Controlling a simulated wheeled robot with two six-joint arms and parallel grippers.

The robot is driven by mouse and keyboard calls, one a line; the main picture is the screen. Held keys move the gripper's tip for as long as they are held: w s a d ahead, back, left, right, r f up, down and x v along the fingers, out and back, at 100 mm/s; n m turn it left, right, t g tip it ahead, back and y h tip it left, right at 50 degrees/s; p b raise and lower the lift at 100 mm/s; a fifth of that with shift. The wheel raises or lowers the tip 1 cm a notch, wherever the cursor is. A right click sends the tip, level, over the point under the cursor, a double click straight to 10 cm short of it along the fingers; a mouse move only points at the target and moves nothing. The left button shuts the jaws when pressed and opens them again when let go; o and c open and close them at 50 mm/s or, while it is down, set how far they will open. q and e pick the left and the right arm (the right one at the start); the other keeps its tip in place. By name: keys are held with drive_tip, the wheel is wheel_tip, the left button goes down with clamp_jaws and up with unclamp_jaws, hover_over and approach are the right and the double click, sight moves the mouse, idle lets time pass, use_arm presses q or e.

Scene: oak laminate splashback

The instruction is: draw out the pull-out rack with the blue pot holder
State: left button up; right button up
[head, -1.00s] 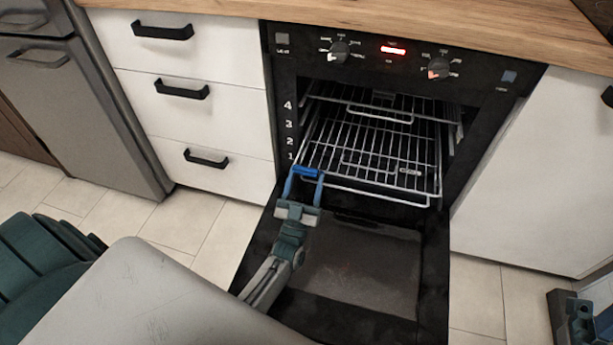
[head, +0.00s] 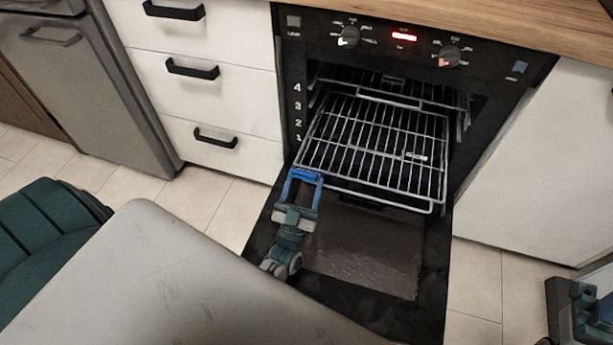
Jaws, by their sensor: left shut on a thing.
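The oven's lower wire rack (head: 375,152) is partly out over the lowered door, its front rail past the oven mouth. The blue pot holder (head: 306,175) is at the left end of that front rail. My left gripper (head: 303,183) is shut on the pot holder, against the rack's front left corner. The exact contact between pot holder and rail is too small to tell. Part of my right arm shows at the lower right edge; its gripper is not in view.
The oven door (head: 365,255) lies open below the rack. A second wire rack (head: 390,88) sits higher inside the oven. White drawers (head: 225,95) with black handles stand at left, and a white cabinet front (head: 540,170) at right. The rack's surface is bare.

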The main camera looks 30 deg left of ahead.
use_arm(q)
drive_tip(key=s+d+p, duration=0.2)
drive_tip(key=s, duration=1)
drive_tip(key=shift+d+f+p, duration=0.2)
drive_tip(key=shift+f+p, duration=0.1)
drive_tip(key=shift+p, duration=0.05)
idle(0.4)
drive_tip(key=shift+w+a+r, duration=0.1)
drive_tip(key=shift+w, duration=0.2)
drive_tip(key=shift+r+p, duration=2.45)
drive_tip(key=shift+r, duration=0.2)
drive_tip(key=s+d+r+p, duration=0.2)
drive_tip(key=s+r+p, duration=0.1)
drive_tip(key=s, duration=0.6)
drive_tip(key=shift+s+p, duration=0.35)
drive_tip(key=shift+p, duration=0.1)
